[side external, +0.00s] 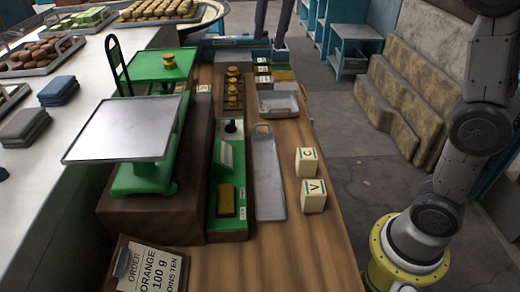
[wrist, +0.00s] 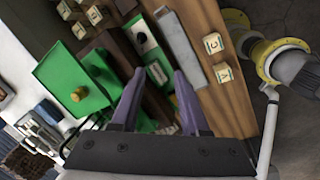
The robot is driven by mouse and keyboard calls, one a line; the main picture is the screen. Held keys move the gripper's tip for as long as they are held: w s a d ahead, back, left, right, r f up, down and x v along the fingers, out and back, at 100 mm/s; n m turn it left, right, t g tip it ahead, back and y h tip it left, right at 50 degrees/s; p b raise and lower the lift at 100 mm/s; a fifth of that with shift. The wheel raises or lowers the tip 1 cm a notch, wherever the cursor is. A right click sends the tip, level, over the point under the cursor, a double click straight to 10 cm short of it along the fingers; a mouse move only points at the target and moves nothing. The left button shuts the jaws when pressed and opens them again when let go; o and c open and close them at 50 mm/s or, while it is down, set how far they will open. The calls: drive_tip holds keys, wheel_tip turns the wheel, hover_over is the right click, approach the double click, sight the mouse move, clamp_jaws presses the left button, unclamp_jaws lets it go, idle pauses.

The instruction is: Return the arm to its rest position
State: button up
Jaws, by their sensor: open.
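My gripper shows in the wrist view (wrist: 158,78) with its two purple fingers spread apart and nothing between them. In the side view, two purple fingers (side external: 270,38) hang at the top edge above the far end of the bench, apart and empty; the rest of the gripper is cut off. My grey arm rises from a yellow base at the right and leaves the top of the side view. The balance scale has a grey metal pan (side external: 125,128) and a green pan (side external: 145,67) carrying a brass weight (side external: 169,61).
A white counter (side external: 70,140) with trays stands left. Floor between bench and base is open.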

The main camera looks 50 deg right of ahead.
drive_tip(key=s+d+m+t, duration=0.15)
drive_tip(key=s+m, duration=0.25)
drive_tip(key=s, duration=0.7)
drive_tip(key=s+d+f+m+t, duration=0.1)
drive_tip(key=s+f+m+t, duration=0.1)
drive_tip(key=s+f+m, duration=0.9)
wheel_tip(320, 180, down, 5)
drive_tip(key=m, duration=0.4)
drive_tip(key=shift+s+r+m, duration=0.15)
drive_tip(key=shift+s+m, duration=0.15)
drive_tip(key=shift+s, duration=0.1)
